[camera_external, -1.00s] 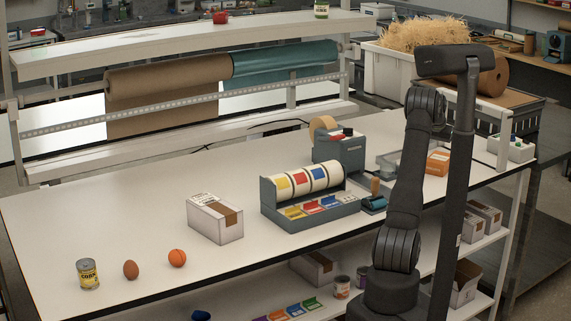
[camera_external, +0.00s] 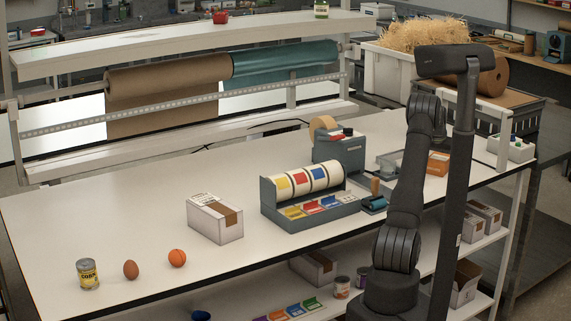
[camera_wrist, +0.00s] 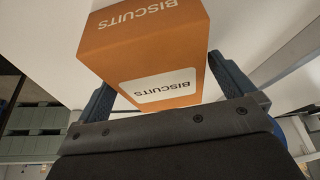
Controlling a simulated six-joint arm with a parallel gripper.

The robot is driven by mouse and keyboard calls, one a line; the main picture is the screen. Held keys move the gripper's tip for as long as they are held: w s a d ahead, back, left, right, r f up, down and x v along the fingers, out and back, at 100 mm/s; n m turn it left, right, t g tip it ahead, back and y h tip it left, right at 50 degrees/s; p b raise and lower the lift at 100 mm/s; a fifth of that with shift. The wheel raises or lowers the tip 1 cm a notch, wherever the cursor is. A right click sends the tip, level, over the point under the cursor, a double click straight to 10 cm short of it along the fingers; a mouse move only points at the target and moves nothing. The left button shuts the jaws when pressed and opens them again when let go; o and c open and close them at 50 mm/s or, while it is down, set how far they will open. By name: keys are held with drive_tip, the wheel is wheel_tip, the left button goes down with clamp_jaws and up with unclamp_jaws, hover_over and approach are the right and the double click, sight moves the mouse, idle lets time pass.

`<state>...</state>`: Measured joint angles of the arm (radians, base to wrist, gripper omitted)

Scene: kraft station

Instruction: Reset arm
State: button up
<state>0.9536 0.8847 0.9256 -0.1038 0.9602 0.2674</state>
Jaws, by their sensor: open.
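My gripper (camera_wrist: 162,82) is open in the wrist view. Its two dark blue fingers stand on either side of an orange biscuits box (camera_wrist: 150,58). The box has a white label with upside-down lettering. Whether the fingers touch it cannot be told. In the external view the box (camera_external: 438,163) sits on the white table (camera_external: 120,220), at the right behind my arm. My gripper is mostly hidden there by my arm.
A grey label dispenser (camera_external: 312,200), a tape dispenser (camera_external: 338,148) and a white carton (camera_external: 215,218) stand left of my arm. The left of the table is mostly clear.

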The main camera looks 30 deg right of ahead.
sight(441, 156)
wheel_tip(441, 156, up, 5)
drive_tip(key=shift+f, duration=0.1)
drive_tip(key=s+d+r, duration=0.1)
drive_tip(key=s+r, duration=0.6)
drive_tip(key=s, duration=0.5)
wheel_tip(441, 156, up, 11)
drive_tip(key=w, duration=0.1)
drive_tip(key=w+a+n+t, duration=0.1)
drive_tip(key=w+a+n, duration=0.3)
drive_tip(key=w+a, duration=1.5)
drive_tip(key=w, duration=0.4)
drive_tip(key=shift+w+a+f+y, duration=0.15)
drive_tip(key=shift+w+a+y, duration=0.05)
drive_tip(key=shift+a+y, duration=0.2)
